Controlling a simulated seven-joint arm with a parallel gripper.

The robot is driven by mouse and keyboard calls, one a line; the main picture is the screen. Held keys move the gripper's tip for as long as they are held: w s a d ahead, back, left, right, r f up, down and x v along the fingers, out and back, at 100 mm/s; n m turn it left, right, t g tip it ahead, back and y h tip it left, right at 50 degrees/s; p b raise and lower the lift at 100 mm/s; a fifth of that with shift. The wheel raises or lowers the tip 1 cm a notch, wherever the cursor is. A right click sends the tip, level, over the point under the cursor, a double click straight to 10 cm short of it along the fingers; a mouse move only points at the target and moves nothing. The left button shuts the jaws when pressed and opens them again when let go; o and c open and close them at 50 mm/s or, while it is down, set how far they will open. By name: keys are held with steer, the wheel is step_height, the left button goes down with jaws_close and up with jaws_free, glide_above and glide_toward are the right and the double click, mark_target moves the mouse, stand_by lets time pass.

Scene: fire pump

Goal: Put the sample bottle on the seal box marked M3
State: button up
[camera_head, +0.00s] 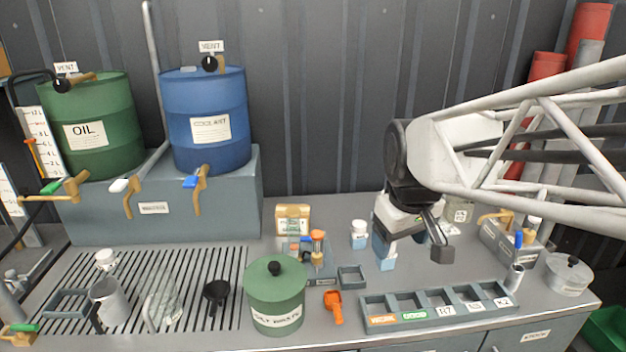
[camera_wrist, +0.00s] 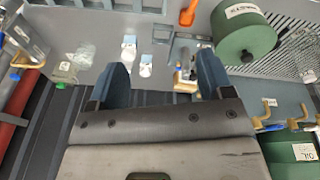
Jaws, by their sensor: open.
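A small white-capped bottle (camera_head: 359,234) stands upright on the bench, left of my gripper (camera_head: 412,256). It also shows in the wrist view (camera_wrist: 146,66), beside a second small white item (camera_wrist: 128,47). I cannot tell for certain which is the sample bottle. My gripper (camera_wrist: 155,85) is open above the bench, its blue fingers apart with nothing held. A grey row of open compartments (camera_head: 366,312) lies at the front right, with small front labels. Its labels are too small to read surely, so I cannot pick out M3.
A green waste tin (camera_head: 276,297), an orange scoop (camera_head: 333,307) and a small empty grey tray (camera_head: 351,277) stand left of the compartment row. Behind is a small rack with amber pieces (camera_head: 318,248). A lidded metal pot (camera_head: 567,275) is at the right.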

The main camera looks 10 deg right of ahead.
steer(key=s+a+f+m, duration=0.1)
steer(key=s+f+m, duration=0.2)
steer(key=s, duration=0.8)
steer(key=shift+a+f+m, duration=0.25)
steer(key=shift+f+m, duration=0.05)
steer(key=shift+f, duration=0.35)
